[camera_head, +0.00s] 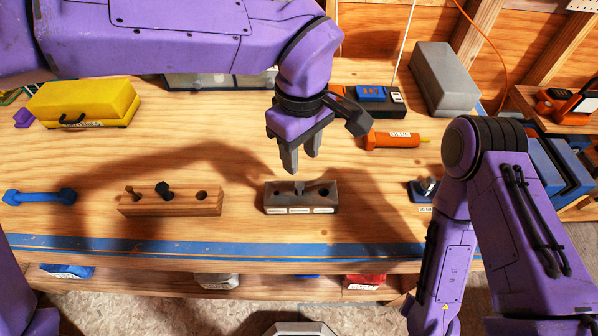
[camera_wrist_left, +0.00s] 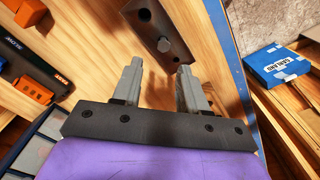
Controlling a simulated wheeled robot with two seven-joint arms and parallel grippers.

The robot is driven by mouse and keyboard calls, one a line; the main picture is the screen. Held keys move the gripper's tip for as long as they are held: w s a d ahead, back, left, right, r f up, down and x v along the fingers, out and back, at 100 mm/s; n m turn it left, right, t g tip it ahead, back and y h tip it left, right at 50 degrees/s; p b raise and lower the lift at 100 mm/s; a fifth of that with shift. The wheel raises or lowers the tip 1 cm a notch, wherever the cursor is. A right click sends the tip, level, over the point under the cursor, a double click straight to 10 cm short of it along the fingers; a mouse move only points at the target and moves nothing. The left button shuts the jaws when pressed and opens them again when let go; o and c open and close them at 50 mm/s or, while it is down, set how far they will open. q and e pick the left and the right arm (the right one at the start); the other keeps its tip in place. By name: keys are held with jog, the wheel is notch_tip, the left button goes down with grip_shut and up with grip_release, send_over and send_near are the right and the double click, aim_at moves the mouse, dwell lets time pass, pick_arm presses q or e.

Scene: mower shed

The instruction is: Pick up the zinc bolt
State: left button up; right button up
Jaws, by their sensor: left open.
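A small grey bolt (camera_head: 299,187), which looks like the zinc bolt, stands upright in a dark grey block (camera_head: 272,199) with pale labels on its front. An open hole shows to its right in the head view. My left gripper (camera_head: 301,160) points down, open and empty, just above and behind this block. In the left wrist view the bolt's head (camera_wrist_left: 165,45) lies beyond the gap between the open fingertips (camera_wrist_left: 160,68), on the dark block (camera_wrist_left: 188,42). The fingers do not appear to touch it. My right arm is at the right; its gripper is out of view.
A blue dumbbell-shaped thing (camera_head: 40,196), yellow case (camera_head: 80,102), orange glue tube (camera_head: 395,140) and grey box (camera_head: 445,78) also lie on the bench.

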aim_at(299, 185)
pick_arm(q)
jog(key=s+f, duration=0.2)
jog(key=f, duration=0.1)
jog(key=shift+f+p, duration=0.1)
jog(key=shift+p, duration=0.2)
jog(key=f, duration=0.1)
jog(key=w+f, duration=0.1)
jog(key=f, duration=0.1)
jog(key=f+p, duration=0.1)
jog(key=shift+w+a+f, duration=0.1)
jog(key=shift+w+f, duration=0.25)
jog(key=shift+w, duration=0.05)
jog(key=shift+f, duration=0.3)
jog(key=shift+s, duration=0.3)
jog(key=shift+w, duration=0.1)
grip_shut()
pick_arm(e)
jog(key=shift+s+r, duration=0.3)
jog(key=shift+r, duration=0.2)
jog(key=shift+s+r, duration=0.3)
jog(key=shift+r, duration=0.2)
